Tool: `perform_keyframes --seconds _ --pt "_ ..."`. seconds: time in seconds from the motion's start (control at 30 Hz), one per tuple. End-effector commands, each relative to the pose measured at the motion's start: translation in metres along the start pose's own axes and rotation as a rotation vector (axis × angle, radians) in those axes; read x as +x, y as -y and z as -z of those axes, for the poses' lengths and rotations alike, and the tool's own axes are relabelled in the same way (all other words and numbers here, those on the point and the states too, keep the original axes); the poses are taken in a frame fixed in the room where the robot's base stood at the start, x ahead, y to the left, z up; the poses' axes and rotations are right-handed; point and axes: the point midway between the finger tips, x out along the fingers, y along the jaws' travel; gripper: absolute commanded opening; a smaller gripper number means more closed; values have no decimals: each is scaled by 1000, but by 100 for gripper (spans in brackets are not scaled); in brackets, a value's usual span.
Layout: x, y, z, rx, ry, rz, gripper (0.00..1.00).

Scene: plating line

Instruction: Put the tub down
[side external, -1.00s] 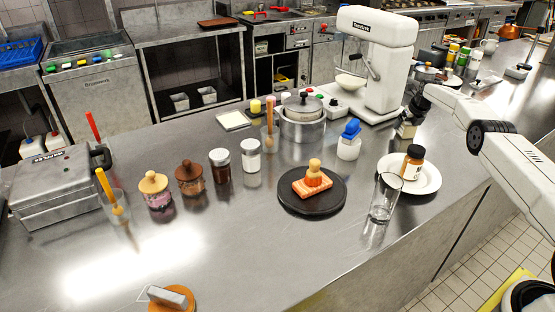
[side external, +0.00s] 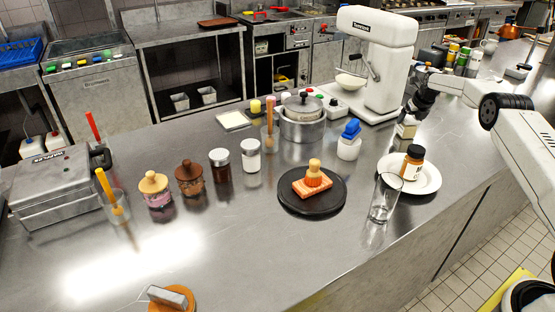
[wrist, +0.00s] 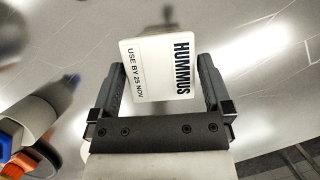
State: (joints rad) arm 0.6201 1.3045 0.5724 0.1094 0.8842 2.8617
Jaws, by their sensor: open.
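The tub (wrist: 158,68) has a white lid printed "HUMMUS" and "USE BY 25 NOV" and shows in the wrist view. In the side external view, the small pale tub (side external: 407,129) stands on the steel counter, just right of the mixer's base. My gripper (wrist: 160,78) is open, with one finger on each side of the tub in the wrist view. In the side external view, my gripper (side external: 414,112) is just above the tub. The tub's underside is hidden.
The white stand mixer (side external: 380,65) is close behind. A white plate (side external: 425,183) with an orange bottle (side external: 412,163), a clear glass (side external: 384,198) and a blue-topped bottle (side external: 349,143) stand nearer the front.

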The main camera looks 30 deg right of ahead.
Motion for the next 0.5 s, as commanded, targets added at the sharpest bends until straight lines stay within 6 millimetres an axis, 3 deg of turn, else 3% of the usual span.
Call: perform_keyframes --seconds 0.5 --pt "-53 1 -1 0 2 1 100"
